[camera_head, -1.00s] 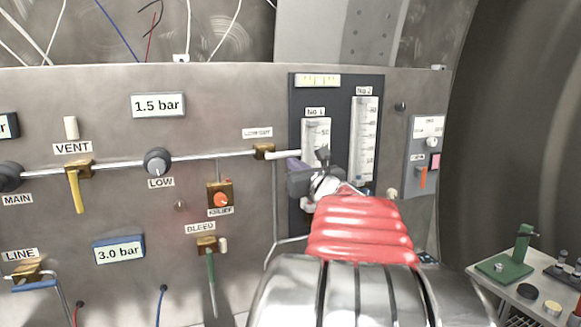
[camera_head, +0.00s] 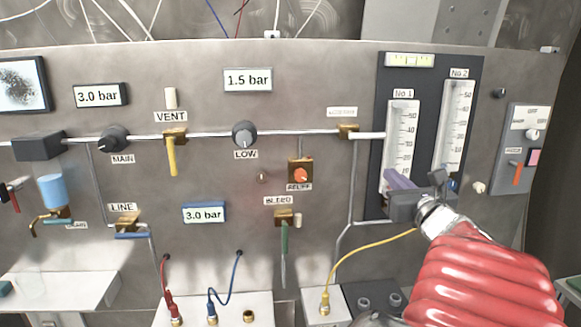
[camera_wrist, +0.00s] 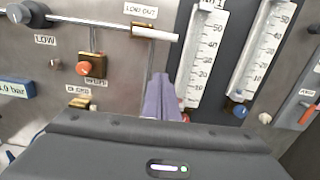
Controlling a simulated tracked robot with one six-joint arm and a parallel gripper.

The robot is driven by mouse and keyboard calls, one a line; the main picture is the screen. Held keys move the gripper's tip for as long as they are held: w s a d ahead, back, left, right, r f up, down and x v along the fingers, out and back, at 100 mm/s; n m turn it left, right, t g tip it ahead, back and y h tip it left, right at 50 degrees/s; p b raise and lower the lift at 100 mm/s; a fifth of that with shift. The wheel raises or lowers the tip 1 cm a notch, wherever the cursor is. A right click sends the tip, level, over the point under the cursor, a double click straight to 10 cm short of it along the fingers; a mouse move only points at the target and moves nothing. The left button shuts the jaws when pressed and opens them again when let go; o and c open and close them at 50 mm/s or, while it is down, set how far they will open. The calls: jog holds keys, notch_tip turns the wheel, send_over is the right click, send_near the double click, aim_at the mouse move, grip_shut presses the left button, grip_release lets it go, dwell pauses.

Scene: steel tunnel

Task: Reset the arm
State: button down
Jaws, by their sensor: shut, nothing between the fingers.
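My gripper (camera_head: 398,180) is in front of the lower part of the No 1 gauge (camera_head: 400,135) in the head view, at the end of my red-sleeved arm. In the wrist view my gripper (camera_wrist: 163,98) shows as purple-grey fingers pressed together, with nothing between them. The fingertips lie in front of the panel (camera_wrist: 130,70), just left of the No 1 gauge's lower end. I cannot tell whether they touch the panel.
The low-out valve (camera_head: 348,132) with its white handle is above left of my gripper. The relief valve (camera_head: 300,172) and the green-handled bleed valve (camera_head: 284,218) are further left. A yellow cable (camera_head: 370,254) passes below. The No 2 gauge (camera_head: 456,125) is to the right.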

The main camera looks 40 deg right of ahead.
jog(key=shift+s+a, duration=0.3)
jog(key=shift+s, duration=0.15)
